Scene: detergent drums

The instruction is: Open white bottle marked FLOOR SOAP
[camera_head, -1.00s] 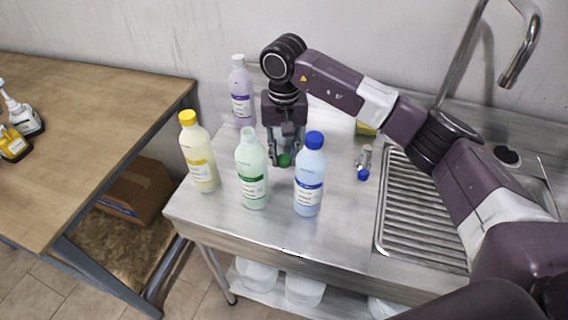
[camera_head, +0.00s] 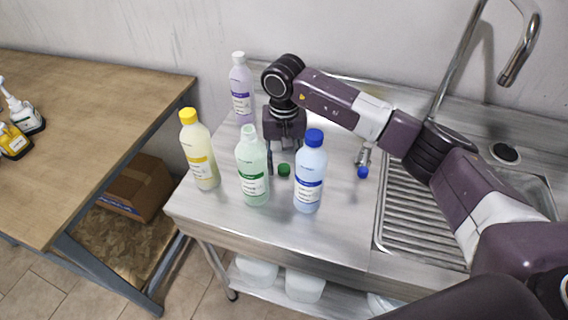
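A pale green, whitish bottle (camera_head: 252,172) with a green-banded label stands upright on the metal counter, its pale neck bare of a coloured cap. Its label text is too small to read, so I cannot confirm FLOOR SOAP. A green cap (camera_head: 284,170) lies on the counter between this bottle and the blue bottle (camera_head: 310,178), slightly behind them. My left gripper is not in view.
A yellow bottle (camera_head: 199,155) stands left and a purple one (camera_head: 241,90) behind, both capped. A small metal item with a blue end (camera_head: 362,172) lies right of the blue bottle. The sink drainer (camera_head: 420,215) is right; a wooden table (camera_head: 90,120) is left.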

